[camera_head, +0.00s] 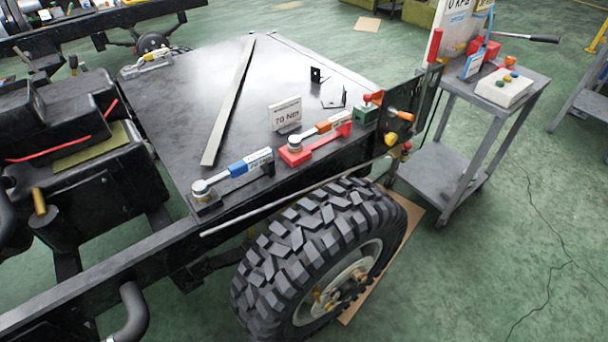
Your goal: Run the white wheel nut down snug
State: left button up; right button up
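The wheel (275,262) with a chunky black tyre stands at the chassis side, lower middle. Its pale rim (355,271) is seen at a steep angle, with small yellowish and pale pieces around the hub (325,298). I cannot make out which of them is the white nut. A blue-banded wrench (236,171) lies on a dark holder on the chassis deck. A second wrench with an orange band (318,134) lies on a red holder beside it. A small sign (286,114) reading "70 Nm" stands behind them. Neither of my grippers is in view.
The dark deck (200,85) carries a long grey bar (229,100) and small black brackets. A grey trolley (430,163) with a white button box (503,87) stands at the right. Cardboard (398,243) lies under the wheel. Green floor at the right is clear.

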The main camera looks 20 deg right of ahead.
aim_at(356, 275)
jog(key=z, duration=1.05)
